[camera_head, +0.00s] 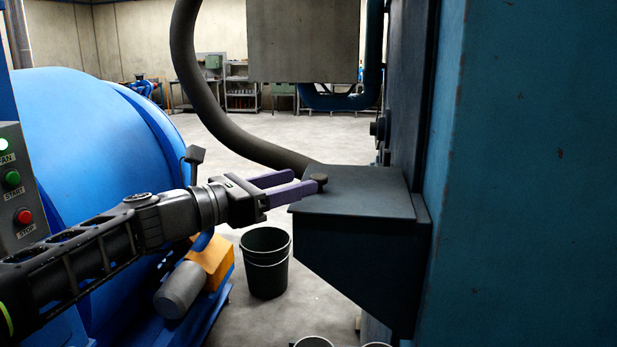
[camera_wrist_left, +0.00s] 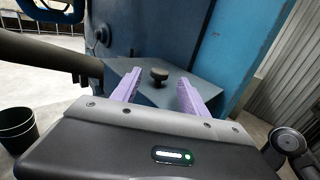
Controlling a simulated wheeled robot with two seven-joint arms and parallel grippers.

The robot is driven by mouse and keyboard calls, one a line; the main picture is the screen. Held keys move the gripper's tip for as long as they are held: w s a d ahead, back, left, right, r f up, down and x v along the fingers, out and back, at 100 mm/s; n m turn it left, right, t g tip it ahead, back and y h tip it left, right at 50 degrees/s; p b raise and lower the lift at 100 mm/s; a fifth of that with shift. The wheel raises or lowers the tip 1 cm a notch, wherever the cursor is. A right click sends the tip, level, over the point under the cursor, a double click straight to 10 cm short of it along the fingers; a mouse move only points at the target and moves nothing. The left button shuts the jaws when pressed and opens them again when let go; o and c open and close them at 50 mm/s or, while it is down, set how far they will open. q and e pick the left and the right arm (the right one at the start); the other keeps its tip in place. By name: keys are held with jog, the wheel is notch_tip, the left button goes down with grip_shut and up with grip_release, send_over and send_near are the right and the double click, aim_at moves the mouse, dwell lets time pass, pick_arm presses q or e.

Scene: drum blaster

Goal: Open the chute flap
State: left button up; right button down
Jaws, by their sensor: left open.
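The chute flap (camera_head: 365,190) is a dark grey lid lying shut on top of the wedge-shaped chute (camera_head: 365,250), which sticks out from the blue machine. A small dark round knob (camera_head: 320,179) stands near the flap's left edge. The knob also shows in the left wrist view (camera_wrist_left: 159,75), between and beyond the purple fingers. My left gripper (camera_head: 307,182) is open, with its fingertips at the knob. I cannot tell whether a finger touches it. My right gripper is not in view.
A thick grey hose (camera_head: 215,110) curves down behind the flap. A dark bucket (camera_head: 265,262) stands on the floor below my left gripper. A blue drum (camera_head: 95,150) and a control panel (camera_head: 18,190) are at left. The blue machine wall (camera_head: 520,180) fills the right.

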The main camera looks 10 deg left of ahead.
pick_arm(q)
jog(key=shift+x, duration=2)
grip_shut()
